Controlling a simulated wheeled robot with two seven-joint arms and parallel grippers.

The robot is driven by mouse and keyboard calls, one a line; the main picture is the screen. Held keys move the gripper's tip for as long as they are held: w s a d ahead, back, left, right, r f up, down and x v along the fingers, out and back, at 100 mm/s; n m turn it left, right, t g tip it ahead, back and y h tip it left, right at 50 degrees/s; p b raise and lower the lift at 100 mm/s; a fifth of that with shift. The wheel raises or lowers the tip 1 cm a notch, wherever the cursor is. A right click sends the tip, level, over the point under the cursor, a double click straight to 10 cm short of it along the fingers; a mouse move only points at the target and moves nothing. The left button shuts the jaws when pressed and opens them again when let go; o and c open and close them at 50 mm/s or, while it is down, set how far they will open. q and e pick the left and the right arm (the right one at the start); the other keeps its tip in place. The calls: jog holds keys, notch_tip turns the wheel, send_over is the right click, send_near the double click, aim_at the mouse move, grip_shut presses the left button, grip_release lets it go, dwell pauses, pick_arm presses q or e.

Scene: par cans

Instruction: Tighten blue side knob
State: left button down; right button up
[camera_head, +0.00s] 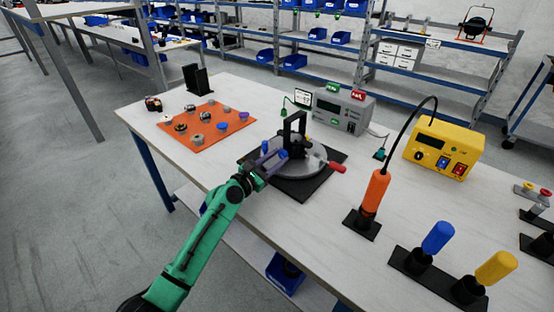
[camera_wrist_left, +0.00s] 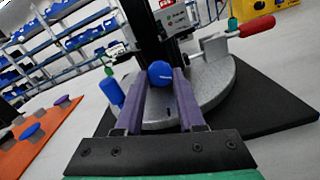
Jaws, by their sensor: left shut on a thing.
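The round grey metal fixture (camera_head: 310,168) stands on a black mat (camera_head: 297,192) on the table, with a black upright bracket (camera_head: 302,123) on it. My left gripper (camera_head: 272,161) reaches it from the front left. In the left wrist view, the round blue side knob (camera_wrist_left: 160,72) sits between the tips of my two purple fingers (camera_wrist_left: 160,85), and the gripper is shut on it. A separate blue grip (camera_wrist_left: 112,92) shows just left of the fingers. A red handle (camera_head: 336,167) sticks out on the fixture's right side. My right gripper is not in view.
An orange mat (camera_head: 222,133) with several small knobs lies to the left. A grey box (camera_head: 342,108) stands behind the fixture. An orange tool (camera_head: 375,190) in its stand, a yellow unit (camera_head: 445,147) and blue and yellow handles (camera_head: 438,237) stand to the right.

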pick_arm(q)
jog(key=shift+m, duration=0.5)
jog(key=c, duration=0.5)
grip_release()
jog(key=v, duration=1.4)
jog(key=shift+s+a, duration=0.2)
jog(key=shift+s, duration=0.1)
